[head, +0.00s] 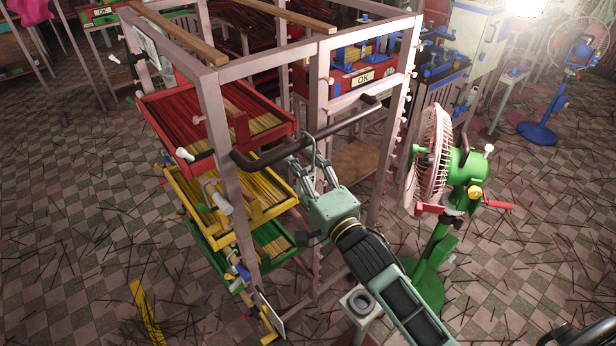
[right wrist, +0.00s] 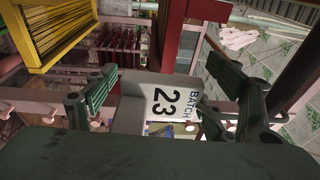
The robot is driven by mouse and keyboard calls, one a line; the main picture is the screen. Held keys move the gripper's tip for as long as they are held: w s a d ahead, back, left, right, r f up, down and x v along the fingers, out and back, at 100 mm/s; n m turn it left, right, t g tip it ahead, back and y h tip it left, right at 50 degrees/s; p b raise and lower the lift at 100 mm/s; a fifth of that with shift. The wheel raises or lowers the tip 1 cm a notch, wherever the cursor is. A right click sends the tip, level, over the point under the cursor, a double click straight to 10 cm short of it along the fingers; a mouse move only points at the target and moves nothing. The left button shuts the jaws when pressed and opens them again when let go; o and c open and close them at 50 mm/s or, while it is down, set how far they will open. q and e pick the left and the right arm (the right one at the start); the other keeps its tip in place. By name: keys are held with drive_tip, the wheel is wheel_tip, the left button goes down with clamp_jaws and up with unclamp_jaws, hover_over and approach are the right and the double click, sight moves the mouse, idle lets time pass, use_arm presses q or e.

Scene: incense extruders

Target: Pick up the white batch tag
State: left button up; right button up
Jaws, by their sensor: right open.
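The white batch tag (right wrist: 168,104) shows in the right wrist view as a pale plate with "BATCH 23" in dark print, turned sideways. My right gripper (right wrist: 166,92) is open, with one dark finger on each side of the tag. I cannot tell whether either finger touches it. In the head view my right gripper (head: 312,172) reaches in at the front of the pale rack, just below the dark handle bar. The tag cannot be made out clearly there. My left gripper is not in view.
The rack (head: 216,118) holds a red tray (head: 160,98), a yellow tray (head: 196,222) and a green tray (head: 207,240) of sticks. The dark handle bar (head: 345,122) runs close above my gripper. A green fan (head: 462,168) stands right. Loose sticks litter the checkered floor.

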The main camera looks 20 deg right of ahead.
drive_tip(key=shift+s, duration=0.1)
drive_tip(key=c, duration=1.2)
drive_tip(key=shift+c, duration=0.4)
